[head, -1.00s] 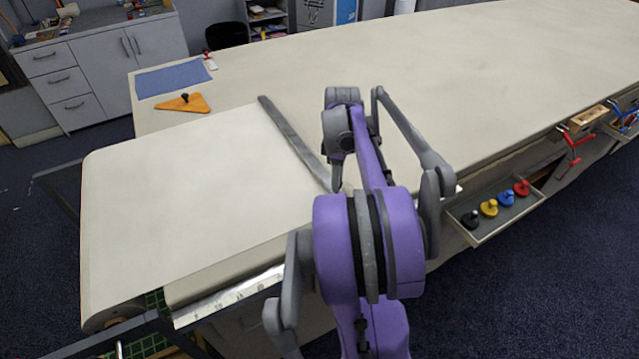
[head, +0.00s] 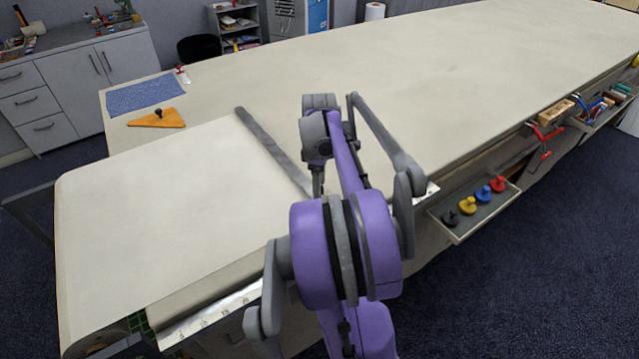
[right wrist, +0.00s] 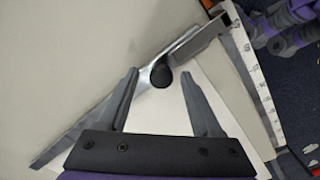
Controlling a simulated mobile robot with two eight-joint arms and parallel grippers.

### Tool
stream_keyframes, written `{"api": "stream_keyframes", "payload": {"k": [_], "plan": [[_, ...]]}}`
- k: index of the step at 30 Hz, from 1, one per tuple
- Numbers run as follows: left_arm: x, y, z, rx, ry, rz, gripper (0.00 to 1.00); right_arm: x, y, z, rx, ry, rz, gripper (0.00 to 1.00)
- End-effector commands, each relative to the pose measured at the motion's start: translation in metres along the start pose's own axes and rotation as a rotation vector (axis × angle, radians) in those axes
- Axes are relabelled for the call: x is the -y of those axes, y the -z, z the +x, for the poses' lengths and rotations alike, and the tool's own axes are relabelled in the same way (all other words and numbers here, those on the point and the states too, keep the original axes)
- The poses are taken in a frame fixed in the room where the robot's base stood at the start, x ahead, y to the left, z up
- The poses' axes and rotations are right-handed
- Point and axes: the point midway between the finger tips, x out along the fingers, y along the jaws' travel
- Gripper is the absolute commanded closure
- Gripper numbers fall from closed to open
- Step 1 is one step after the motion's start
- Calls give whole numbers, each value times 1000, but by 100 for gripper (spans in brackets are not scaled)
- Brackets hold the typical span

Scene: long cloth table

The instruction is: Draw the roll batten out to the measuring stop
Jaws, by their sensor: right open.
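The roll batten (head: 270,146) is a long grey bar lying slantwise across the pale cloth. It also crosses the right wrist view (right wrist: 105,118), with a dark round knob (right wrist: 163,77) on it. My right gripper (right wrist: 160,74) is open, its fingertips either side of the knob; contact is not clear. In the head view my right gripper (head: 318,190) is at the batten's near end, partly hidden by my arm. A marked metal rule (head: 210,317) runs along the table's front edge and shows in the right wrist view (right wrist: 252,70). I cannot pick out the measuring stop. My left gripper is out of view.
An orange triangle (head: 157,118) and a blue cloth (head: 146,95) lie at the table's far left. A tray (head: 461,237) with several coloured knobbed pieces hangs at the front edge, right of my arm. The table's far right is clear.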

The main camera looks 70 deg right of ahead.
Motion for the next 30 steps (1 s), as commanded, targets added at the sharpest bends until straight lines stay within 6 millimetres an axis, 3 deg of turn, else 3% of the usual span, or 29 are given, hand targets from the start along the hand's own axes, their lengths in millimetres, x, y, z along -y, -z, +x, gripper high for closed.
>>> {"api": "stream_keyframes", "payload": {"k": [5,12,18,30], "plan": [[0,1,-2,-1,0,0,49,0,0,-21,0,0,1,34],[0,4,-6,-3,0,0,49,0,0,-71,0,0,1,34],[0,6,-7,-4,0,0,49,0,0,-99,0,0,1,34],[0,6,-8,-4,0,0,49,0,-1,-107,0,0,1,34]]}}
